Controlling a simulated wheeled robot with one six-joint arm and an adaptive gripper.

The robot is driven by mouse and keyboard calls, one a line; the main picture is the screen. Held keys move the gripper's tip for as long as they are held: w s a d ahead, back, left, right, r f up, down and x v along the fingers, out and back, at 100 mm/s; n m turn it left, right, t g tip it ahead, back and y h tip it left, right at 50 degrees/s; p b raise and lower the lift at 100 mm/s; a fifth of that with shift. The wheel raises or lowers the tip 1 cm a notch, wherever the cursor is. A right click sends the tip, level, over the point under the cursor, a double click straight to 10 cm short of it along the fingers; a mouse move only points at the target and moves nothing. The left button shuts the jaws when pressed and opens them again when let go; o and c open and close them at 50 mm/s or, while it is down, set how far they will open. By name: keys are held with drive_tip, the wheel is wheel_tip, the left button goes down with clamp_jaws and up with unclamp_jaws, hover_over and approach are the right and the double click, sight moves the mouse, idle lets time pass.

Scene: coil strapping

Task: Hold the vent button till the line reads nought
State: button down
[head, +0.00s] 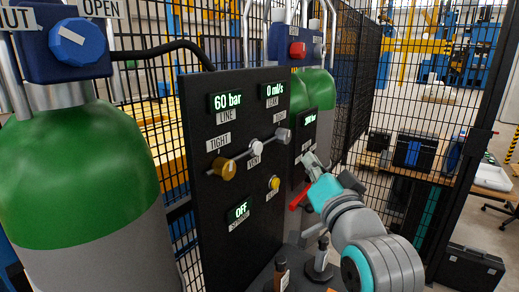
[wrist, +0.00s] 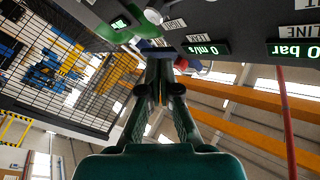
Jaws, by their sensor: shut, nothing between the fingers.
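The black panel (head: 215,120) carries a green-lit line display (head: 227,101) reading 60 bar. In the wrist view the line display (wrist: 295,50) is upside down and cut by the edge. A small white round button (head: 255,147) and a yellow button (head: 274,183) are on the panel; their labels are too small to read surely, so I cannot tell which is the vent button. My gripper (head: 314,163) is right of both, apart from them, before a second dark panel. Its fingers (wrist: 160,60) are shut with nothing between them. What the tips touch, if anything, is unclear.
A leak display (head: 271,90) reads 0 ml/s; another display (head: 239,211) reads OFF. A brass knob (head: 224,168) and a grey knob (head: 283,136) stick out from the panel. A green cylinder (head: 75,180) stands left. A mesh fence (head: 360,70) is behind.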

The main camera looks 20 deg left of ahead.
sight(258, 148)
drive_tip(key=shift+a, duration=0.1)
drive_tip(key=w+a, duration=0.3)
drive_tip(key=a, duration=0.5)
idle(0.3)
drive_tip(key=shift+a, duration=0.2)
idle(1.2)
drive_tip(key=shift+w+a, duration=0.1)
drive_tip(key=shift+a, duration=0.15)
drive_tip(key=shift+w+a, duration=0.2)
drive_tip(key=shift+a, duration=0.3)
idle(2.0)
drive_tip(key=shift+d, duration=0.1)
idle(1.5)
drive_tip(key=shift+s+d, duration=0.35)
drive_tip(key=shift+d, duration=0.45)
